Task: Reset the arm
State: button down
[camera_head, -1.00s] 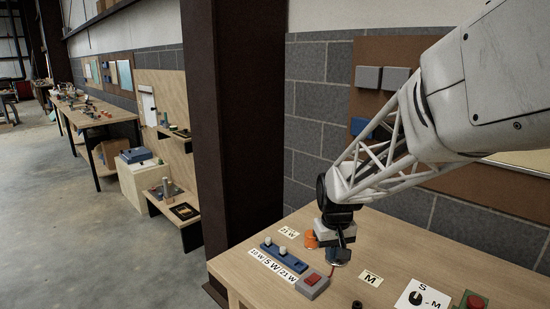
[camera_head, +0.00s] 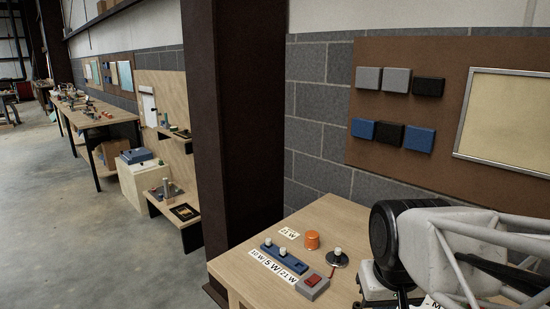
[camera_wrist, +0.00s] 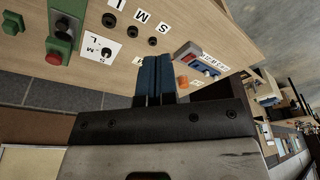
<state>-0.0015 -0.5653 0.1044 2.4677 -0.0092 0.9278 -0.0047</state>
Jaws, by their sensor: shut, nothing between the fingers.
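My gripper (camera_wrist: 154,62) shows in the wrist view with its two blue fingers side by side and closed, nothing between them. It is above the wooden workbench (camera_wrist: 215,22), apart from the things on it. In the head view my arm is at the lower right. Its links cover the right part of the bench, and the fingertips cannot be made out there.
The bench holds a blue strip with white bulbs (camera_head: 283,257), a grey box with a red switch (camera_head: 312,286), an orange cylinder (camera_head: 312,240) and a dark base with a white bulb (camera_head: 337,258). Green boxes (camera_wrist: 62,30) stand nearby. A brown board (camera_head: 450,100) hangs behind.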

jog(key=s, duration=0.4)
jog(key=shift+d+f, duration=0.1)
jog(key=shift+d, duration=0.05)
